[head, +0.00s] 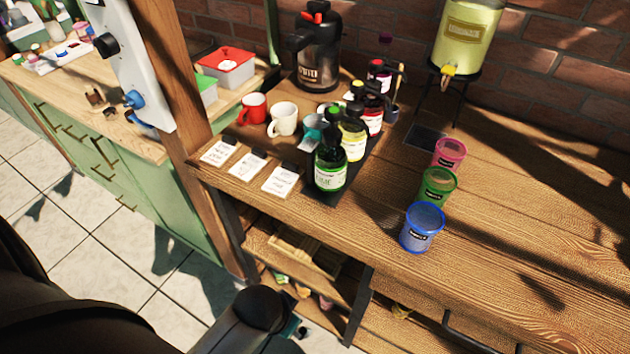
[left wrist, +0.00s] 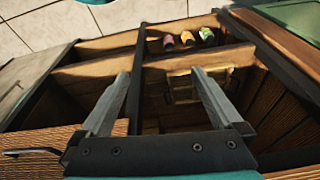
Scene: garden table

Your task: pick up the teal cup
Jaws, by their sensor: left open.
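The teal cup (head: 309,133) stands on the wooden table in the head view, right of the white mug (head: 283,119). The dark green bottle (head: 331,163) and the yellow bottle partly hide it. My left gripper (left wrist: 160,73) shows in the left wrist view, its two fingers apart with nothing between them. It points at the open shelves under the table, and the teal cup is not in that view. In the head view my left arm is low at the bottom, below the tabletop and well away from the cup. My right gripper is not in view.
A red mug (head: 252,108) stands left of the white mug. Three cards (head: 279,180) lie in front. Several pump bottles crowd the cup's right side. Pink, green and blue tubs (head: 422,228) stand farther right. A wooden post (head: 190,130) rises at left. The table's right side is clear.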

